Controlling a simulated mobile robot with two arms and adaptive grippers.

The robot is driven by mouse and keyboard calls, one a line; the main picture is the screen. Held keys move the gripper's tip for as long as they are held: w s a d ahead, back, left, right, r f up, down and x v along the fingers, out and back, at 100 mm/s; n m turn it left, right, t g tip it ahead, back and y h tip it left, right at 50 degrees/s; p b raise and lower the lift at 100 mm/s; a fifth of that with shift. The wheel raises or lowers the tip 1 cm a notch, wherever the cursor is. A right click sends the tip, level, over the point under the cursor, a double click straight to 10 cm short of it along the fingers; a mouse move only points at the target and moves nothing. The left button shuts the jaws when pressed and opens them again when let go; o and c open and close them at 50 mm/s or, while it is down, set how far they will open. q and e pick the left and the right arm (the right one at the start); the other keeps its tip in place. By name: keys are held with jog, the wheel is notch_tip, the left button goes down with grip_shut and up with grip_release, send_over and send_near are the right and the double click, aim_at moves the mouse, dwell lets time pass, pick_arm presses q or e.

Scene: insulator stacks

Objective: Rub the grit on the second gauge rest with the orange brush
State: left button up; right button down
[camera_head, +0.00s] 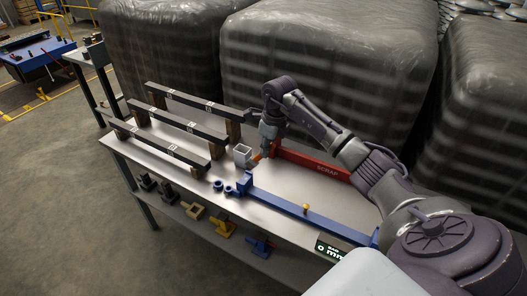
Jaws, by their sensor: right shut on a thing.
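I cannot tell which part is the second gauge rest, and no grit is clear at this size. My left gripper is not in view.
Three dark bars (185,123) on brown posts stand on the left of the table (285,184). Several fixtures sit on the lower shelf.

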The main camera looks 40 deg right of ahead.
jog(key=shift+r+p, duration=0.6)
jog(key=shift+r, duration=0.8)
jog(key=shift+f, duration=0.15)
